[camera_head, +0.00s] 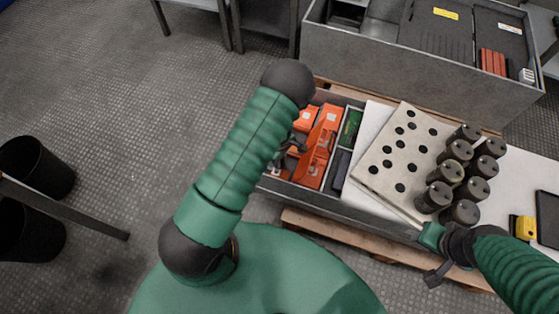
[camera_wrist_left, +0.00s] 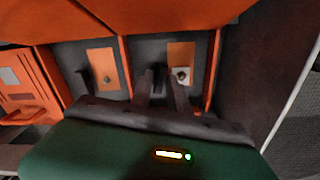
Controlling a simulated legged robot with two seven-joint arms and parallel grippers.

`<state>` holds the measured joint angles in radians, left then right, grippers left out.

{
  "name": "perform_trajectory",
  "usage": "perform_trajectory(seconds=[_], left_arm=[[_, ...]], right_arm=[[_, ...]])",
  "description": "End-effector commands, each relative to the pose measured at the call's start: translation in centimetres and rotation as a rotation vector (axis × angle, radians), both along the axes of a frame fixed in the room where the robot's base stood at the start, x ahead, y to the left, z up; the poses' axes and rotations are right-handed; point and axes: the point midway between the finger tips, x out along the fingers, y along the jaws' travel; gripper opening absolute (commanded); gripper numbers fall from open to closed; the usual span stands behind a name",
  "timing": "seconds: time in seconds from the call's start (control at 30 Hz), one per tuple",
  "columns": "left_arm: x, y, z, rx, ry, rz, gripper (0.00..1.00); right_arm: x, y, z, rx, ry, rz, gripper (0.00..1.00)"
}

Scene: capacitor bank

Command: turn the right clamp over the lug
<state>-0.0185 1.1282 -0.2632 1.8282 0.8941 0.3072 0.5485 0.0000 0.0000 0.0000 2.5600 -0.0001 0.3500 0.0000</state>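In the left wrist view, two copper-coloured plates sit in dark bays. The right plate (camera_wrist_left: 181,57) carries a pale lug with a stud (camera_wrist_left: 182,75). A small dark piece, seemingly the right clamp (camera_wrist_left: 159,76), stands left of that lug. The dark fingers of my left gripper (camera_wrist_left: 161,92) are apart, on either side of this piece; contact is unclear. A similar dark clamp (camera_wrist_left: 85,79) stands beside the left plate (camera_wrist_left: 102,68). In the head view my left gripper (camera_head: 288,150) is partly hidden behind my arm, over the orange unit.
Orange walls (camera_wrist_left: 126,65) flank the bays closely. In the head view, a perforated plate (camera_head: 400,150) and several dark cylinders (camera_head: 453,152) lie right of the orange parts (camera_head: 322,145). A grey crate (camera_head: 420,85) stands behind. A yellow item (camera_head: 524,228) lies far right.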

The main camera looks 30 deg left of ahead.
Motion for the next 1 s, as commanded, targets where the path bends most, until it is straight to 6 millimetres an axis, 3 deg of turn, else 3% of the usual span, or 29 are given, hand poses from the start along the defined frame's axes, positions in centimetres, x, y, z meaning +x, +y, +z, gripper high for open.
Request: perform_trajectory(seconds=[0.07, 0.23, 0.67, 1.0], left_arm=[[0.0, 0.0, 0.0, 0.000, 0.000, 0.000, 0.21], [0.0, 0.0, 0.1, 0.000, 0.000, -0.001, 0.00], [0.1, 0.0, 0.1, 0.000, -0.001, -0.016, 0.00], [0.1, 0.0, 0.3, 0.000, 0.000, -0.177, 0.00]], right_arm=[[0.0, 0.0, 0.0, 0.000, 0.000, 0.000, 0.36], [0.0, 0.0, 0.0, 0.000, 0.000, 0.000, 0.36], [0.0, 0.0, 0.2, 0.000, 0.000, 0.000, 0.36], [0.0, 0.0, 1.2, 0.000, 0.000, 0.000, 0.36]])
